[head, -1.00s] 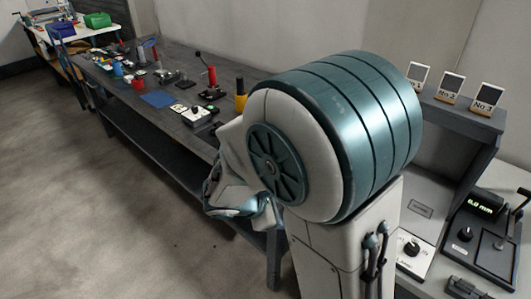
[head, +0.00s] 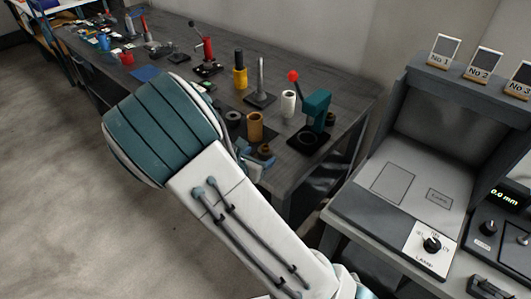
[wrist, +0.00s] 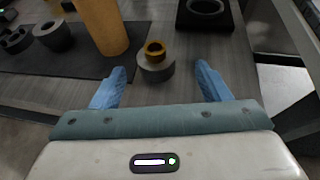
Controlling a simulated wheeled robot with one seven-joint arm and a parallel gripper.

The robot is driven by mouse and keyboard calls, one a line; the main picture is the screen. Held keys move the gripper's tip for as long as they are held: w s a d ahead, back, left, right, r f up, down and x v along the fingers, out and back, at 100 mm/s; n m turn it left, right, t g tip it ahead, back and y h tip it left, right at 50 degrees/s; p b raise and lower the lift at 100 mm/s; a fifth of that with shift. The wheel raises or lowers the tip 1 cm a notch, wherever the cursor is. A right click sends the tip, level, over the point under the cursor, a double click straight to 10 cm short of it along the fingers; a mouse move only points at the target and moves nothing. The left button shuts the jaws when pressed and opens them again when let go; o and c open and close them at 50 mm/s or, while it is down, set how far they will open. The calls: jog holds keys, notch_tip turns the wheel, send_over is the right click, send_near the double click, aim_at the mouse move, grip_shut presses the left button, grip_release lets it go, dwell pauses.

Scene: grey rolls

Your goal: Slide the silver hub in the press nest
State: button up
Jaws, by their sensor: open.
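A short grey round piece (wrist: 157,70) with a brass-coloured ring (wrist: 154,49) on top stands on the bench in the wrist view; it appears to be the silver hub. In the head view its brass top (head: 264,149) shows beside my gripper (head: 256,161). My gripper (wrist: 160,66) is open in the wrist view, its blue fingers either side of the piece's near side, with nothing held. The teal press (head: 317,106) with a red knob stands just beyond. Its nest is probably the dark ring on the black base (wrist: 205,26), partly cut off in the wrist view.
A brass roll (wrist: 98,22) stands close left of the piece, with grey rings (wrist: 52,35) beyond it. A white roll (head: 288,103) and a spindle stand (head: 260,88) are behind. The bench's right edge is near the press. A lamp station (head: 410,180) stands at right.

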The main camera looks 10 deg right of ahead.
aim_at(265, 150)
jog(key=shift+w+x, duration=0.2)
jog(key=shift+x, duration=2.75)
jog(key=shift+a+r, duration=0.15)
jog(key=shift+a, duration=0.05)
jog(key=c, duration=1.3)
